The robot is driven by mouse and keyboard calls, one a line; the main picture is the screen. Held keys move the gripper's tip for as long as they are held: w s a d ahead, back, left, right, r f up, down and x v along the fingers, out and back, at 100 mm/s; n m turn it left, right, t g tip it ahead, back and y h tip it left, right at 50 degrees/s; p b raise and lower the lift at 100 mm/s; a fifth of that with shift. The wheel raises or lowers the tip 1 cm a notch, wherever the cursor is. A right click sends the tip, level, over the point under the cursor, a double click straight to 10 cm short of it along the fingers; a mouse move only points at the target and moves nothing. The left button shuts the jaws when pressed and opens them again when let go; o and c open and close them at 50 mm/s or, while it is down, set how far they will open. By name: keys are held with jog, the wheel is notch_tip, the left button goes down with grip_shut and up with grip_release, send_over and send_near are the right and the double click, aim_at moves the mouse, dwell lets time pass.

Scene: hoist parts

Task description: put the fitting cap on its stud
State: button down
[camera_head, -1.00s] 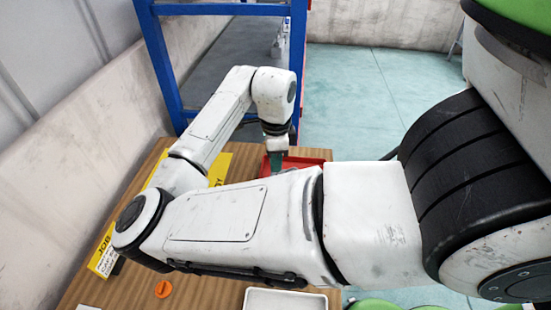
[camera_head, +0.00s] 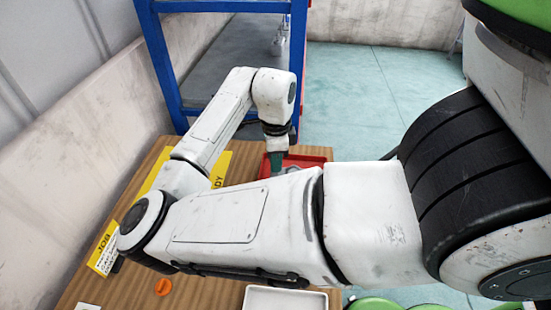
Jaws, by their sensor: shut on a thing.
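My gripper (camera_head: 277,161) points down over the near-left part of a red tray (camera_head: 313,160) on the far side of the wooden table. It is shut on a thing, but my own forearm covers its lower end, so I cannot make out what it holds. A small orange part (camera_head: 163,287), perhaps a cap, lies on the table at the lower left, well apart from my gripper. No stud can be made out.
A white tray (camera_head: 324,297) stands at the table's near edge. Yellow signs lie at the left edge (camera_head: 104,246) and behind my arm (camera_head: 222,172). A blue-framed rack (camera_head: 168,65) stands beyond the table. Bare wood (camera_head: 205,293) shows at the front.

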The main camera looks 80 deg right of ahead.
jog(key=shift+f+b, duration=0.4)
jog(key=shift+f, duration=0.3)
dwell(0.4)
jog(key=c, duration=1)
grip_release()
jog(key=shift+c, duration=0.2)
jog(key=shift+r, duration=0.1)
notch_tip(320, 180, up, 11)
